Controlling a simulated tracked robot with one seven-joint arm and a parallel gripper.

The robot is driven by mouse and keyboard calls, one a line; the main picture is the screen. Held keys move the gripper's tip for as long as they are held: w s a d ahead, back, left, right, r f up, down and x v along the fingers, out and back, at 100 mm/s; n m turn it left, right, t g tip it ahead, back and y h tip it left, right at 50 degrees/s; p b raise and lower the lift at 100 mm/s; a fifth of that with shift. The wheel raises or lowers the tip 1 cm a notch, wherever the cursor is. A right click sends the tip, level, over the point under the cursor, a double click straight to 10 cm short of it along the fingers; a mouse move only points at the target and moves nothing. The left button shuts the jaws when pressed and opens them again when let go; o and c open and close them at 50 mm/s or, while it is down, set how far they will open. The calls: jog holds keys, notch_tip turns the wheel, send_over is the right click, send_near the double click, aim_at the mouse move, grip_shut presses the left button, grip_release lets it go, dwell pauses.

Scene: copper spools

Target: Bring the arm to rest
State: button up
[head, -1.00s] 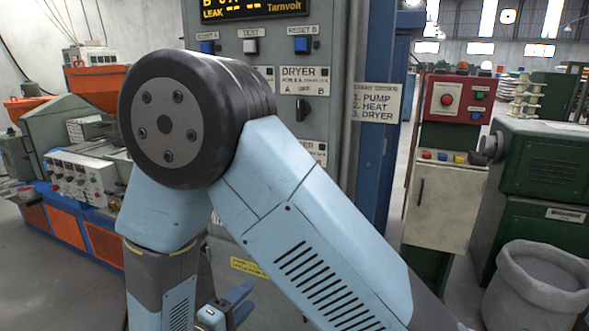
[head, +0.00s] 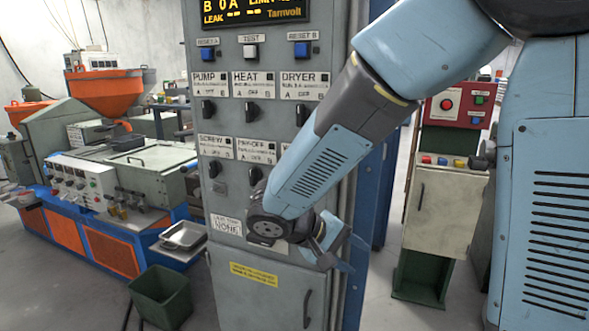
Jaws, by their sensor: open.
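My gripper (head: 348,252) shows in the head view, low and right of centre, in front of the lower right part of the grey control cabinet (head: 225,258). Its blue fingers are apart and I see nothing between them. My blue and grey arm comes in from the upper right and slopes down to the left to the wrist. The arm covers the right side of the cabinet and part of its lower switch rows. I cannot tell whether the gripper touches the cabinet.
The cabinet carries several black rotary switches and a lit display (head: 250,12). An orange and blue machine (head: 108,245) stands at left, with a dark green bin (head: 160,297) on the floor. A red-fronted panel (head: 458,102) stands behind at right.

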jog(key=s+d+r+m+t+y, duration=0.3)
jog(key=s+d+r+y, duration=0.6)
jog(key=d+r, duration=0.3)
jog(key=shift+s+r+m+y, duration=0.25)
jog(key=shift+m+y, duration=0.15)
jog(key=shift+m, duration=0.4)
jog(key=shift+c, duration=0.3)
jog(key=shift+c, duration=0.3)
